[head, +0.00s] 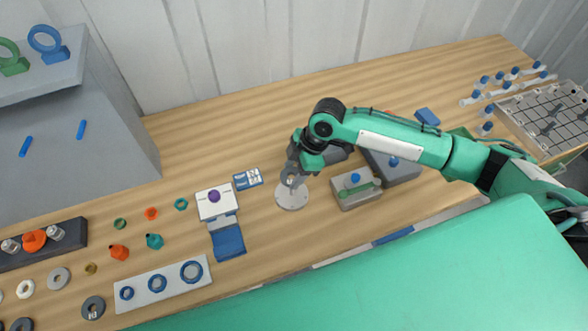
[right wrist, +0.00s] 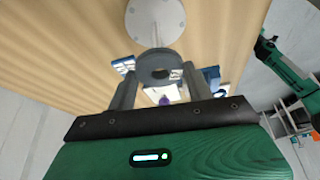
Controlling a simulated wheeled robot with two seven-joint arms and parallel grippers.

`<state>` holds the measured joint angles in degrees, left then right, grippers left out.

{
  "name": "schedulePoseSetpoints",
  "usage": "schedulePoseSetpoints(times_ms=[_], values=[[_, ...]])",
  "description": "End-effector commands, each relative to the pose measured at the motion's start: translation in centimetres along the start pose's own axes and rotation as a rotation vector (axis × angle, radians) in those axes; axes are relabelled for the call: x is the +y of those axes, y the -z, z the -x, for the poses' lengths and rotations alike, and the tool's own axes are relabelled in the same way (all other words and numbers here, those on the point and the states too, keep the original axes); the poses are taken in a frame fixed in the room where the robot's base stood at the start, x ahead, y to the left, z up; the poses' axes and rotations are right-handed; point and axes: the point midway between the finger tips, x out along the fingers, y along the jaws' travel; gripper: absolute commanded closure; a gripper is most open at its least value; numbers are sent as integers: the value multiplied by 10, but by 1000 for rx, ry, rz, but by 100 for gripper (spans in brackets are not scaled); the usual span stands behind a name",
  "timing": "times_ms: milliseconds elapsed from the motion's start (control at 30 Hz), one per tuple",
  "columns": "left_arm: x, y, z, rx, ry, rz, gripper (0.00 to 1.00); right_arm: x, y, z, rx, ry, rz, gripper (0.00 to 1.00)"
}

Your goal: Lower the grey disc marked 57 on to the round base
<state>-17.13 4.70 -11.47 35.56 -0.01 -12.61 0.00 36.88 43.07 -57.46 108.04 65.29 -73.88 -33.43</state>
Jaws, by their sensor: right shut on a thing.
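My right gripper (head: 294,172) is shut on a grey disc (head: 290,184) with a hole in it. In the right wrist view the disc (right wrist: 158,62) sits between the two fingers (right wrist: 160,82), with a small pale mark too blurred to read. The pale round base (head: 291,199) lies on the table just below the gripper in the head view. In the right wrist view the base (right wrist: 155,30) is beyond the disc, with small dark spots on its face. The disc appears held above it; the exact gap cannot be told. My left gripper is not in view.
A grey block with a blue knob (head: 356,195) stands right of the base. A white block with a purple knob (head: 215,204) and a blue-white card (head: 248,179) are to its left. Another dark disc (head: 93,307) lies front left. Bare wood is behind the base.

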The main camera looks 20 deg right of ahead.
Motion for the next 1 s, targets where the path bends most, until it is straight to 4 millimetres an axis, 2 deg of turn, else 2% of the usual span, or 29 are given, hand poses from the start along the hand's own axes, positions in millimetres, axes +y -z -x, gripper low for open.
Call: schedulePoseSetpoints(times_ms=[500, 967, 1000], values=[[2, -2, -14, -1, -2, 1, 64, 0, -14, -35, 1, 2, -1, 70], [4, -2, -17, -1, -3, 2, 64, 0, -17, -42, 1, 0, -1, 70], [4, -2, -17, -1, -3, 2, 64, 0, -17, -42, 1, 0, -1, 46]])
